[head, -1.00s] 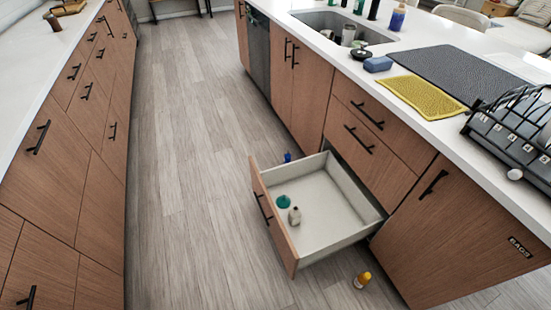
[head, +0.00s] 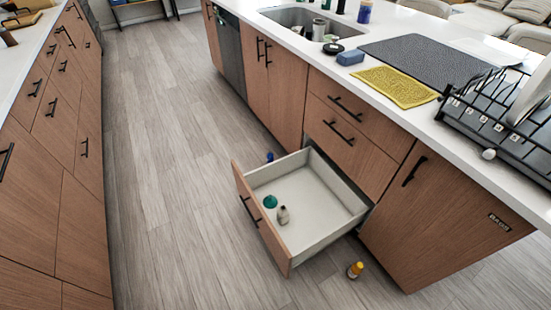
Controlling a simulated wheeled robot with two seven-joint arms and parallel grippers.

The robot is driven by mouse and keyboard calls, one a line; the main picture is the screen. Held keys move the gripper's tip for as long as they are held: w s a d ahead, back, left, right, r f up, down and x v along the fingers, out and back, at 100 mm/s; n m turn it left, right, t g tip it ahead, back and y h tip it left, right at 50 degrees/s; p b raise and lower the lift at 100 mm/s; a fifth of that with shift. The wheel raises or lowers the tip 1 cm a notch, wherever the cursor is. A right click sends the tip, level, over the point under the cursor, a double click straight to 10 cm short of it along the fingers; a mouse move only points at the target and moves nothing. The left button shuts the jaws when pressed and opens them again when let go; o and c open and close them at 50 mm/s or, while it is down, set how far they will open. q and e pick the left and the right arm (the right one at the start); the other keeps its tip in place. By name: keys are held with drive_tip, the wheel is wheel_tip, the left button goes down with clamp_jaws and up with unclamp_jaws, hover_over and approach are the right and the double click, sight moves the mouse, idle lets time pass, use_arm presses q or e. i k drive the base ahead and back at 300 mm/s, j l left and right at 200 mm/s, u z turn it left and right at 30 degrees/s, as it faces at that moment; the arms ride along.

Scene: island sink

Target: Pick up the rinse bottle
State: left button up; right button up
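Several bottles are in view, and I cannot tell which is the rinse bottle. A small pale bottle with a dark top (head: 283,215) stands in the open drawer (head: 337,221), beside a teal round item (head: 270,201). A yellow-orange bottle with a white top (head: 355,270) stands on the floor at the drawer's right. A small blue item (head: 270,157) shows just behind the drawer's left edge, mostly hidden. A blue bottle (head: 364,12) stands on the counter behind the sink. Neither of my grippers is in view.
The drawer juts from the island into the aisle. On the counter (head: 421,120) are a sink (head: 290,17), blue sponge (head: 350,58), yellow mat (head: 398,88), dark drying mat (head: 420,47) and black dish rack (head: 500,122). The wooden floor (head: 175,190) is clear left of the drawer.

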sight(270, 157)
drive_tip(key=i+j+z, duration=0.7)
drive_tip(key=j+z, duration=0.25)
drive_tip(key=j, duration=0.35)
drive_tip(key=i+j+z, duration=0.2)
drive_tip(key=j+z, duration=0.3)
drive_tip(key=j, duration=0.3)
drive_tip(key=j+z, duration=0.45)
drive_tip(key=j, duration=0.35)
drive_tip(key=k+j+z, duration=0.1)
drive_tip(key=j+z, duration=0.4)
drive_tip(key=j, duration=0.35)
